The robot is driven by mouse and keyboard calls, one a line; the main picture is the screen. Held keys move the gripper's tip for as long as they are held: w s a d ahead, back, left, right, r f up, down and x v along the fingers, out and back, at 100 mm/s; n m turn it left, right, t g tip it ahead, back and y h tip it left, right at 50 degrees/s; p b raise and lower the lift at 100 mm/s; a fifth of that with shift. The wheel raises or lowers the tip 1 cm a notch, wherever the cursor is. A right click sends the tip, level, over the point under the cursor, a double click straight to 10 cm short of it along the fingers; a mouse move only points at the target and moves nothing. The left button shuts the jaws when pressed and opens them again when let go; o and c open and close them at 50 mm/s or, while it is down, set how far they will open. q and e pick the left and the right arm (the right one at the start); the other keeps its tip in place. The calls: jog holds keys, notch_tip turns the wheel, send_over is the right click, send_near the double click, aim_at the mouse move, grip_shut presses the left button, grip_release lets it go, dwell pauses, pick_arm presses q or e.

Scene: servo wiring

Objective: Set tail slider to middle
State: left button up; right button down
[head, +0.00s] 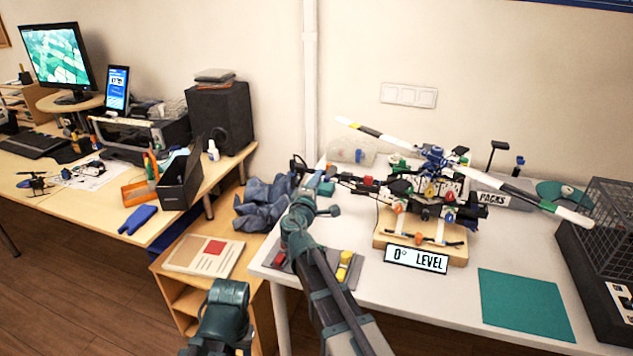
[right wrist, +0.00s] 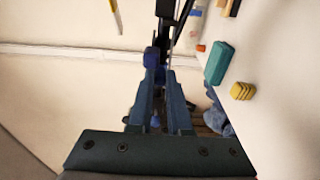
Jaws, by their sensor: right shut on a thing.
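A model helicopter (head: 432,188) with a white, black and yellow rotor stands on a wooden base at the right. Its dark tail boom (head: 345,179) runs left toward my right gripper (head: 304,184). In the right wrist view, my right gripper (right wrist: 160,82) is shut on a small blue part at the end of a black bar, which appears to be the tail slider (right wrist: 152,57). The fingers hide much of it, and its position along its track cannot be told. A sign reading "0° LEVEL" (head: 416,259) stands before the base. My left gripper is not clearly seen.
A grey tray with red and yellow pieces (head: 344,267) lies beside my right arm. A teal mat (head: 524,303) lies at the front right, near a black wire cage (head: 606,222). Blue cloth (head: 262,205) and a book (head: 205,256) are on the lower shelf at left.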

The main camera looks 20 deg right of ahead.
jog(key=shift+w+a, duration=0.25)
jog(key=shift+a, duration=0.1)
jog(key=c, duration=0.8)
grip_release()
jog(key=shift+c, duration=0.2)
jog(key=shift+s, duration=0.1)
jog(key=v, duration=1.3)
jog(key=shift+s+a, duration=0.2)
jog(key=shift+s, duration=0.1)
